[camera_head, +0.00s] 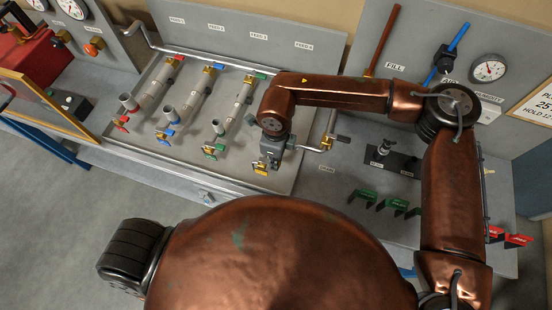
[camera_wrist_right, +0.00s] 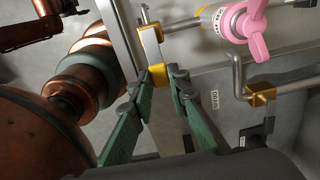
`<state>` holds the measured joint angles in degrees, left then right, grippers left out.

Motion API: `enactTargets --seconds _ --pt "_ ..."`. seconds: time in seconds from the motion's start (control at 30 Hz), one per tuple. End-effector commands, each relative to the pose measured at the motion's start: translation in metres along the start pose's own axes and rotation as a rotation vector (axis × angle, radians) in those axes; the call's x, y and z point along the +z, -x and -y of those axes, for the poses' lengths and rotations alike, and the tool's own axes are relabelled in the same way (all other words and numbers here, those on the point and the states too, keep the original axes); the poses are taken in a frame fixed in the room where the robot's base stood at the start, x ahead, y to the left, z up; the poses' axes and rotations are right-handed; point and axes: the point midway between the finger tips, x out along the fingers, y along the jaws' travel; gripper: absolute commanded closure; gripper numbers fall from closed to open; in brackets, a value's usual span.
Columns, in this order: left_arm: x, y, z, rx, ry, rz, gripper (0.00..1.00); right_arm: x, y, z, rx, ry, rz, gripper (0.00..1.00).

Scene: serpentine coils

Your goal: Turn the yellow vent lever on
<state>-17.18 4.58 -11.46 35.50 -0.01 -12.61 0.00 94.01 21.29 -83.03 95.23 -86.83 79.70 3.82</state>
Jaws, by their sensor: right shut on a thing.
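The yellow vent lever (camera_head: 261,170) shows at the front end of the fourth coil line in the head view, just below my right gripper (camera_head: 267,158). My left gripper is not in view.
A pink handle (camera_wrist_right: 245,22) is close by in the wrist view. A bent pipe with a brass fitting (camera_head: 326,143) lies right of my gripper.

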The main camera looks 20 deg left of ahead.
Motion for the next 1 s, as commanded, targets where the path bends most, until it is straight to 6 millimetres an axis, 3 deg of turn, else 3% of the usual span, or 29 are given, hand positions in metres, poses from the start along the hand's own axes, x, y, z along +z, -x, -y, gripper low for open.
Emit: enactTargets --seconds 0.1,0.57,1.0 --pt "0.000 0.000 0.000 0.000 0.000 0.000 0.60 0.000 0.000 0.000 0.000 0.000 0.000 1.00" --pt "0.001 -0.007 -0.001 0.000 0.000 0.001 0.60 0.000 -0.001 -0.002 -0.001 -0.053 0.001 1.00" --pt "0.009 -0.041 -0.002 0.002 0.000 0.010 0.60 0.004 -0.004 -0.018 0.000 -0.391 0.002 1.00"
